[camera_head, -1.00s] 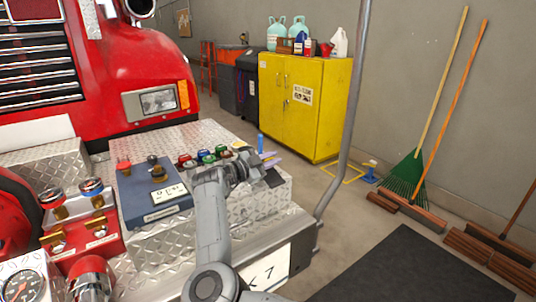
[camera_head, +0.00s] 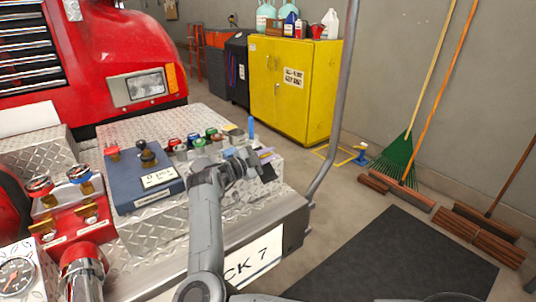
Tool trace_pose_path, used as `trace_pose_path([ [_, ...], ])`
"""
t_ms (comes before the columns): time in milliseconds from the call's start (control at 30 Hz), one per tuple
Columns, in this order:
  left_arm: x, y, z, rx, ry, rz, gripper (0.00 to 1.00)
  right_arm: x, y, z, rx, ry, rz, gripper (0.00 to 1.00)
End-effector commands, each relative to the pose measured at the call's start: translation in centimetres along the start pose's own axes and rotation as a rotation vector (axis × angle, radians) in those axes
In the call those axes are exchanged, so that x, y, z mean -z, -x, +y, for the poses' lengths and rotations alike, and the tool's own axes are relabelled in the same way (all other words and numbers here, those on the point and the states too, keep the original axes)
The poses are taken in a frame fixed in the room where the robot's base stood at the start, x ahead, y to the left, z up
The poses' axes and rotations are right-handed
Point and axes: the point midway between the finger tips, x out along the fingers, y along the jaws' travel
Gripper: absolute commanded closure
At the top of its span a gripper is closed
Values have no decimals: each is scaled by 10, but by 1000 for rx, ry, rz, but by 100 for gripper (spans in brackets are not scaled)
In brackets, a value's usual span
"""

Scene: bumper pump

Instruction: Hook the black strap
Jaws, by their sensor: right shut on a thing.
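My right gripper (camera_head: 256,164) reaches in from the bottom middle, over the right part of the diamond-plate bumper. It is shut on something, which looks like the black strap. A small dark patch (camera_head: 268,173), likely part of the strap, shows right by the fingers. The strap's full run and any hook for it cannot be made out; my wrist hides part of that area. My left gripper is not in view.
A blue control box (camera_head: 147,187) with knobs sits on the bumper left of my arm. Several coloured caps (camera_head: 196,141) stand behind my wrist. A grey pole (camera_head: 341,110) rises on the right. A yellow cabinet (camera_head: 290,90) stands behind; a dark mat (camera_head: 395,255) lies on the floor.

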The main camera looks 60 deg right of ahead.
Motion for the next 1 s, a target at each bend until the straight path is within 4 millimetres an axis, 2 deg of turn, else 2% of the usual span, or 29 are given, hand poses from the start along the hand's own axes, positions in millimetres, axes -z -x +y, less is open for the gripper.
trace_pose_path([
  [100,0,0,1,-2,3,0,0,-1,0,1,0,3,-2,100],
  [133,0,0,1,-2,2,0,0,-1,0,1,0,3,-2,80],
  [233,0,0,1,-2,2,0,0,-1,0,1,0,3,-2,64],
  [267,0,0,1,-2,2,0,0,-1,0,0,0,3,-1,62],
  [667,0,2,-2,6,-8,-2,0,0,7,-1,0,2,-2,62],
  [867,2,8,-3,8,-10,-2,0,0,34,-2,1,3,-4,62],
  [1000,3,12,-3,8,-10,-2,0,0,59,-2,1,3,-4,62],
])
